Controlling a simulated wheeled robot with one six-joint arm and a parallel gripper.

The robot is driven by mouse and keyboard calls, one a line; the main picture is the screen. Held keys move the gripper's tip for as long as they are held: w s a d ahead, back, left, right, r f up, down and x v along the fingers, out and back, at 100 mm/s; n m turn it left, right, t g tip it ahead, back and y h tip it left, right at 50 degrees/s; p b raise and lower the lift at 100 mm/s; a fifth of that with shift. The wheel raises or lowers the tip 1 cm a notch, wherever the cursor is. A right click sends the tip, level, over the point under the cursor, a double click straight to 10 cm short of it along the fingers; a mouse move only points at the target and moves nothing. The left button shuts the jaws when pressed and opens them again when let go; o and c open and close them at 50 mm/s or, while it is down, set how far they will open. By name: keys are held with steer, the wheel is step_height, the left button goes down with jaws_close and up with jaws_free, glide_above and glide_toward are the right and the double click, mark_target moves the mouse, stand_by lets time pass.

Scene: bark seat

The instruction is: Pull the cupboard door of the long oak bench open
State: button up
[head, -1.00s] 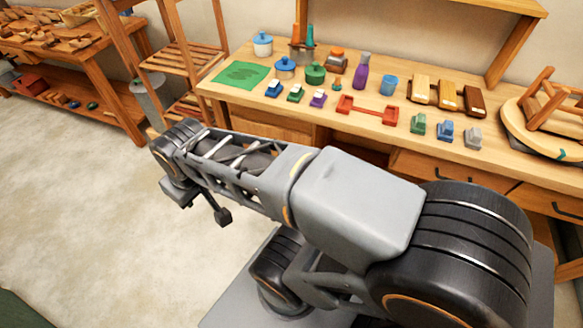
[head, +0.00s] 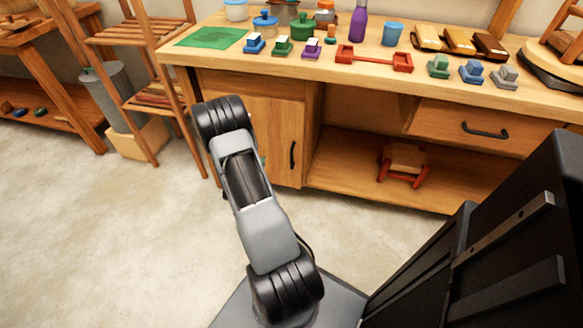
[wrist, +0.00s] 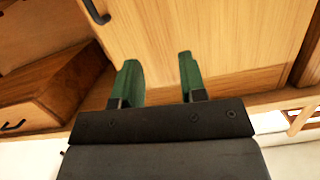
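The long oak bench (head: 350,80) stands ahead in the head view. Its cupboard door (head: 275,125) is at the left under the top and looks shut, with a dark upright bar handle (head: 292,155) near its right edge. My arm covers the door's left part and hides my gripper there. In the wrist view, my gripper (wrist: 160,78) shows two green fingers, spread apart with nothing between them. A pale wood panel (wrist: 220,40) fills the space before them. A dark handle (wrist: 97,12) shows at the upper left, away from the fingers.
A drawer (head: 490,125) with a black handle and an open shelf (head: 350,175) holding a small red-legged stool (head: 403,160) are right of the door. Toys and pots crowd the bench top. A slatted rack (head: 140,35) stands left. The floor (head: 120,230) before the bench is clear.

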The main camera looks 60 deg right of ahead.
mark_target(291, 155)
steer(key=s+d+f+m+g+h+b, duration=0.1)
steer(key=s+d+f+g+h+b, duration=0.2)
steer(key=s+f, duration=0.4)
steer(key=d, duration=0.3)
steer(key=w+d+b, duration=0.1)
steer(key=d, duration=0.3)
steer(key=d+b, duration=0.1)
steer(key=d, duration=0.3)
steer(key=shift+w+d+f, duration=0.15)
steer(key=shift+w+f, duration=0.05)
steer(key=shift+f, duration=0.05)
steer(key=shift+w+d+r+b, duration=0.1)
steer(key=shift+d+b, duration=0.2)
steer(key=shift+d, duration=0.45)
jaws_close()
